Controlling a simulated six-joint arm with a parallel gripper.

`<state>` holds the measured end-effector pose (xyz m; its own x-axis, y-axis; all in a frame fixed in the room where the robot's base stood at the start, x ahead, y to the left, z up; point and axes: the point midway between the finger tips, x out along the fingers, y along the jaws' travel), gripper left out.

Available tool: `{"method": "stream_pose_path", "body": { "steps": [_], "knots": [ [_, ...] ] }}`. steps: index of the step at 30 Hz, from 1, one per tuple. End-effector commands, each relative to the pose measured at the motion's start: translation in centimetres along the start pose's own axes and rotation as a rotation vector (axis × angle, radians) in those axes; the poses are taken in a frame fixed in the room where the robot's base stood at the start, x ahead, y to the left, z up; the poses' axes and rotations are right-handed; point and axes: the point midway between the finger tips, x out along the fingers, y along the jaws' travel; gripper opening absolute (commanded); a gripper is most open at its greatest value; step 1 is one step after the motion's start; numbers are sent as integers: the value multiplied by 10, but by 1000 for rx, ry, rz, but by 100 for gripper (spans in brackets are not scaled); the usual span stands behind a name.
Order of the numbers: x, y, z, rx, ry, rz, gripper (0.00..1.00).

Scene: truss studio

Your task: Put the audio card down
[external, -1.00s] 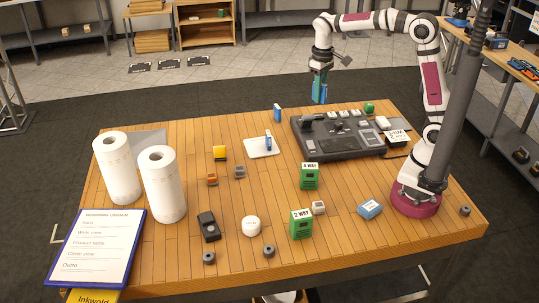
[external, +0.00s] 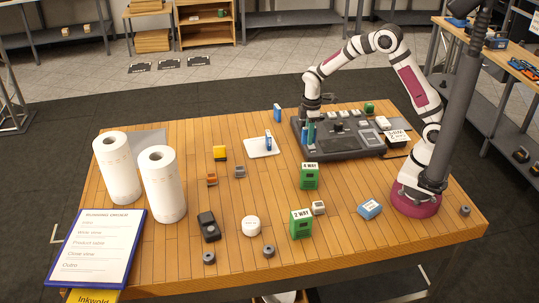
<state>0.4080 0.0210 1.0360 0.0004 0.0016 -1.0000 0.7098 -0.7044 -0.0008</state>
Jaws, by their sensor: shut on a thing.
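My gripper (external: 310,120) points down at the left end of the dark grey console (external: 345,153). It is shut on a slim blue and teal audio card (external: 311,134), held upright at or just above the console's left part. I cannot tell whether the card touches the console. The gripper hides part of the console behind it.
A white pad (external: 254,153) with a small blue upright item (external: 268,142) lies left of the console. Another blue item (external: 277,113) stands behind it. Green boxes (external: 309,177) (external: 301,224) stand in front. Two paper rolls (external: 117,170) (external: 163,187) stand at left.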

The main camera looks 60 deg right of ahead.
Motion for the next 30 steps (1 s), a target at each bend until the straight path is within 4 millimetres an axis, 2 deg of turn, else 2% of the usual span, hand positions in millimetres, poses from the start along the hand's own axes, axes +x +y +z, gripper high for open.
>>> {"method": "stream_pose_path", "body": {
  "steps": [3, 8, 15, 26, 27, 30],
  "knots": [
    [22, -15, -32, -4, -2, -1, 0],
    [38, -27, -58, 1, -1, 0, 0],
    [77, -28, -61, 4, 0, 0, 0],
    [83, -28, -61, 4, 1, 2, 0],
    [82, -28, -61, 4, 2, 2, 24],
    [82, -28, -61, 4, 2, 2, 42]
  ]
}}
